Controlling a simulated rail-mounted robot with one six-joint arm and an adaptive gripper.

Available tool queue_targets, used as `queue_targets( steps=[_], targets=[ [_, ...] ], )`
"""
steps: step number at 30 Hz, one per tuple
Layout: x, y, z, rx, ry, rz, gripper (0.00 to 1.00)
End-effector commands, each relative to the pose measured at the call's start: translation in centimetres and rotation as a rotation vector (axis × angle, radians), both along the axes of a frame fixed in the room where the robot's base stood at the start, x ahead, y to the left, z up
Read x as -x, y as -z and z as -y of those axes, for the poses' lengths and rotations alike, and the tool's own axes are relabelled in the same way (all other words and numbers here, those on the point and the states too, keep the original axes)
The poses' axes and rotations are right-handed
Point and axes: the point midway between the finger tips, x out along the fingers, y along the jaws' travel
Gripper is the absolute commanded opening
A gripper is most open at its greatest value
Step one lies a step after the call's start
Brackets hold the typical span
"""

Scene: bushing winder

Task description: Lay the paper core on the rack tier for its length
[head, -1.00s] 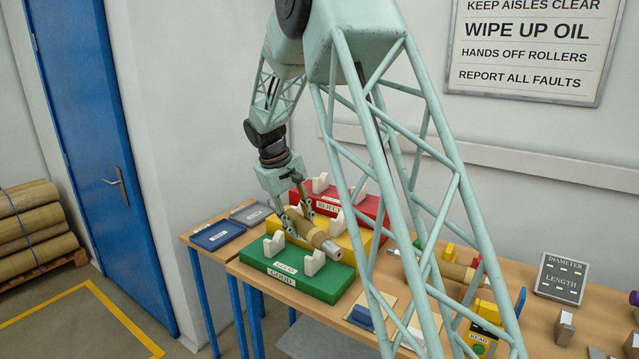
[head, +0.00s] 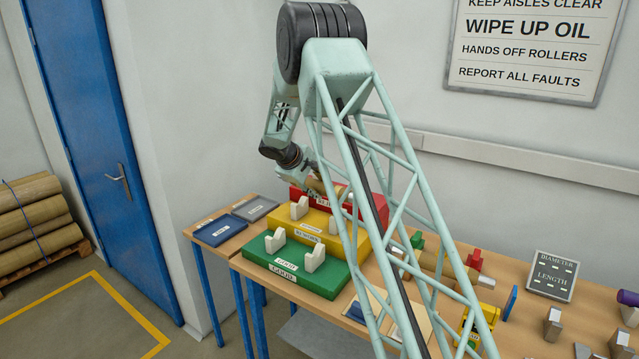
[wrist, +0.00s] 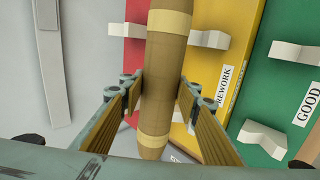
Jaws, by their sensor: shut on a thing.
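My gripper (head: 316,186) is shut on the tan paper core, and its two fingers flank the core in the wrist view (wrist: 160,98). The paper core (wrist: 165,65) has paler bands and runs nearly upright in that view. In the head view the core (head: 321,187) is partly hidden by my arm. It is at the back of the stepped rack, over the red tier (head: 298,192) and near the yellow REWORK tier (head: 283,223). The green GOOD tier (head: 262,262) is in front. I cannot tell whether the core touches its rests.
White rests (head: 275,240) stand on the empty green tier and on the yellow tier. Another tan roll (head: 432,262) and a DIAMETER/LENGTH display (head: 553,275) are at right. A wall is close behind the rack.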

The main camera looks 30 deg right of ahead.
Motion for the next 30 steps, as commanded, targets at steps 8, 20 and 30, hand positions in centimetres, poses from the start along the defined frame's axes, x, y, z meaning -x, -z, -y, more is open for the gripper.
queue_targets(
  steps=[8,20,30],
  targets=[
    [-1.28,-0.36,0.76,0.026,-0.028,0.017,0.05],
    [-1.31,-0.33,0.79,0.027,-0.028,0.017,0.05],
    [-1.29,-0.29,0.76,0.027,-0.028,0.017,0.05]
  ],
)
